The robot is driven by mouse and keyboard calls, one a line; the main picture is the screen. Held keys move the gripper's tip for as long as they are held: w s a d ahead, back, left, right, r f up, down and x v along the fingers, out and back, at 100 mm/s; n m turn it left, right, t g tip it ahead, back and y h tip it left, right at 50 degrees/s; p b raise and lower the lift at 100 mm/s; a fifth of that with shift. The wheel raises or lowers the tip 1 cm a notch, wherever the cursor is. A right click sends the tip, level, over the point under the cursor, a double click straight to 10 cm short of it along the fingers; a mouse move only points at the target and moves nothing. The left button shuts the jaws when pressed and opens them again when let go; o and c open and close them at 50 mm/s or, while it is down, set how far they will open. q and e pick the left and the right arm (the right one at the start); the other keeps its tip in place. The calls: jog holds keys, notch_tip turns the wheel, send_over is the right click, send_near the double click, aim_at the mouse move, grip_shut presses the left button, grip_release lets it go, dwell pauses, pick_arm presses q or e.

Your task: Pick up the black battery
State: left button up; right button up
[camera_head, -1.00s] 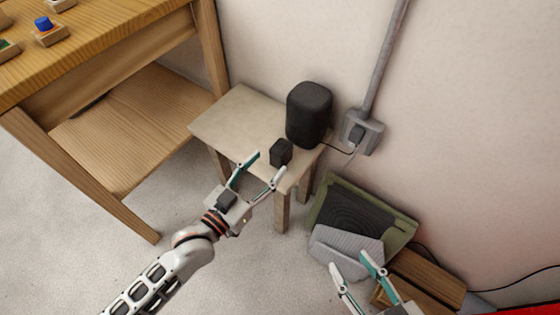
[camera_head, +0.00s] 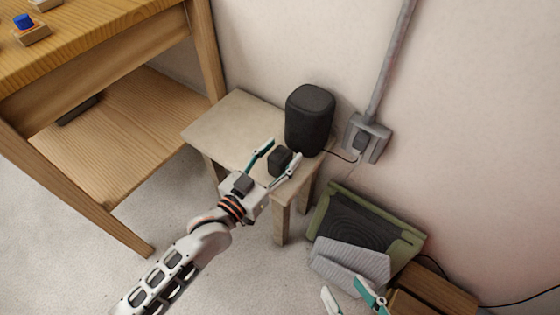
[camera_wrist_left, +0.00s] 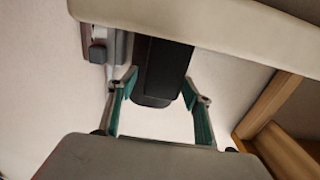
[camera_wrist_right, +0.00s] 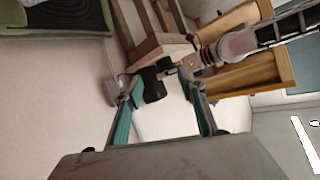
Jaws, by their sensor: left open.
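The black battery (camera_head: 279,160) is a small dark block standing near the front edge of the small side table (camera_head: 235,120). My left gripper (camera_head: 285,149) is open, with one finger on each side of the battery and its palm in front of it. In the left wrist view a dark shape (camera_wrist_left: 165,65) lies between the open fingers; I cannot clearly separate battery from speaker there. Contact with the fingers cannot be told. My right gripper (camera_head: 343,288) is open and empty, low at the bottom of the head view. Its fingers also stand apart in the right wrist view (camera_wrist_right: 165,95).
A black speaker (camera_head: 310,120) stands right behind the battery, its cable running to a wall socket (camera_head: 366,138). A wooden workbench (camera_head: 110,55) stands at left. A green-framed box (camera_head: 370,225), a grey ribbed piece (camera_head: 350,262) and a wooden box (camera_head: 435,290) lie at lower right.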

aim_at(280, 153)
pick_arm(q)
jog(key=c, duration=1.4)
jog(key=shift+r, duration=0.15)
grip_shut()
pick_arm(e)
jog(key=shift+w+r, duration=0.1)
pick_arm(q)
jog(key=shift+r, duration=0.3)
notch_tip(280, 153, up, 4)
jog(key=shift+w+r+p, duration=0.15)
jog(key=shift+p, duration=0.9)
notch_tip(280, 153, up, 15)
jog(key=p, duration=0.6)
jog(key=shift+s, duration=0.2)
pick_arm(e)
jog(key=s+d+f+n+g+h, duration=0.1)
jog(key=s+d+f+n+h, duration=0.1)
jog(key=d, duration=0.5)
jog(key=shift+s+d+f+n+g, duration=0.15)
jog(key=shift+d+f+n+g, duration=0.2)
jog(key=shift+f, duration=0.3)
